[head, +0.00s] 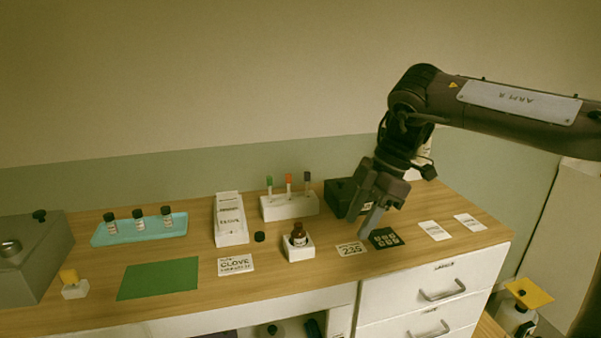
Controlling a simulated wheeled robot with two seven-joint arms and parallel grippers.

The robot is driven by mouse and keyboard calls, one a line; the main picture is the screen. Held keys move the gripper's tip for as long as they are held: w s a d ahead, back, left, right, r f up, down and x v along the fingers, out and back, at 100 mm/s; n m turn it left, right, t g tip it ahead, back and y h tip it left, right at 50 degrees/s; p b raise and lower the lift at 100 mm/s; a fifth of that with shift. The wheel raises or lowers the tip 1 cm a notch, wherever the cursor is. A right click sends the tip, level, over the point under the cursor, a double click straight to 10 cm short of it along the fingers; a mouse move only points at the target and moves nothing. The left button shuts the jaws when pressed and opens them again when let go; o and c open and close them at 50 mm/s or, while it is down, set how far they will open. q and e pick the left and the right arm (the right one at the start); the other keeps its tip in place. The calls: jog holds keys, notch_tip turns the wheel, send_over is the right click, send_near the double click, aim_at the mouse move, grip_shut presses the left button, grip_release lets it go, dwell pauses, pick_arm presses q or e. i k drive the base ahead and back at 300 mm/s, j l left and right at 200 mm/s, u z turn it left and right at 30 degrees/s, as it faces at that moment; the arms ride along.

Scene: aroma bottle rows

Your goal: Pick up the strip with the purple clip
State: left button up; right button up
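The strip with the purple clip (307,177) stands upright at the right end of a white holder (289,208) at the back middle of the table. Beside it in the holder stand a strip with a red-orange clip (289,178) and one with a green clip (269,181). My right gripper (360,224) points down, to the right of the holder and nearer the front, over the area by a black mat with pale shapes. Its two fingers look apart, with nothing seen between them. It is clear of the strips. My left gripper is not in view.
A black box (339,196) stands partly behind my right gripper. A brown bottle (299,236) sits in a white block in front of the holder, with a black cap (260,237) nearby. A blue tray (140,232) holds small bottles. White cards (434,230) lie at right.

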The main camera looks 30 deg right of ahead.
aim_at(307, 175)
jog(key=i+l, duration=0.25)
jog(key=i, duration=0.25)
jog(key=i+l, duration=0.25)
jog(key=i, duration=0.3)
